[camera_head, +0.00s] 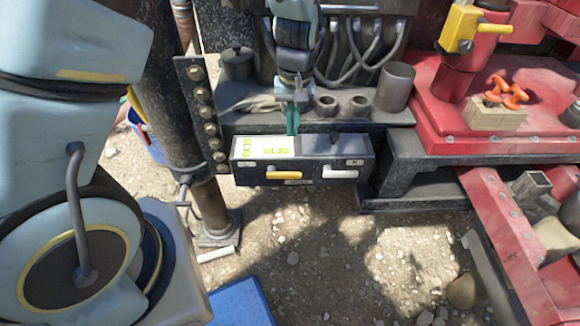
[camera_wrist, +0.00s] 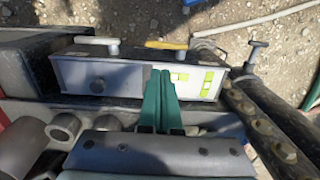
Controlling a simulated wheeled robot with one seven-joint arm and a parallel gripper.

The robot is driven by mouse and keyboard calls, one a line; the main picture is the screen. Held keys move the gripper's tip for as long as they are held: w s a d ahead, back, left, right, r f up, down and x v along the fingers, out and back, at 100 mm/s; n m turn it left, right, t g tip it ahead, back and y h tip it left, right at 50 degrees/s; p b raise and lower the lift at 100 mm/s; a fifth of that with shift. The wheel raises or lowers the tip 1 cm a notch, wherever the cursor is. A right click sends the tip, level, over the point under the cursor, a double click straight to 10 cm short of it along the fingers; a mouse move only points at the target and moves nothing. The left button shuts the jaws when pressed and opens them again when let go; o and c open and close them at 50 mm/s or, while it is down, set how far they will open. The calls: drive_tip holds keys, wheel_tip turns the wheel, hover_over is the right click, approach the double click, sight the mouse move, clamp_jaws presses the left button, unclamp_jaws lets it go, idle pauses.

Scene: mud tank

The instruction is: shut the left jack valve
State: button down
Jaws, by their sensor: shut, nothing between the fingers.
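A grey control box (camera_head: 330,150) stands at the middle of the head view, with two lever handles on its front. The left lever is yellow (camera_head: 285,175) and the right one is white (camera_head: 340,172); both lie about level. In the wrist view the box is seen from behind, with the yellow lever (camera_wrist: 167,45) right of the white one (camera_wrist: 97,40). My gripper (camera_head: 292,128) is shut and empty, its green fingers pointing down at the box top, behind the levers. The fingers also show in the wrist view (camera_wrist: 160,78). Whether the tips touch the box is unclear.
A dark post with a bolted strip (camera_head: 205,115) stands close left of the box. A small tap-like handle (camera_head: 184,192) sticks out of the post. Grey cups and a cylinder (camera_head: 395,87) stand behind the box. A red deck (camera_head: 470,118) lies right. Gravel ground in front is open.

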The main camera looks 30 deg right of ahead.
sight(290, 173)
idle(0.3)
drive_tip(key=f+p, duration=0.1)
drive_tip(key=f, duration=0.3)
drive_tip(key=f+p, duration=0.1)
drive_tip(key=f, duration=0.4)
drive_tip(key=f+p, duration=0.1)
drive_tip(key=f, duration=0.4)
drive_tip(key=shift+w+a, duration=0.15)
drive_tip(key=shift+a, duration=0.1)
drive_tip(key=shift+d+f, duration=0.1)
drive_tip(key=shift+f, duration=0.05)
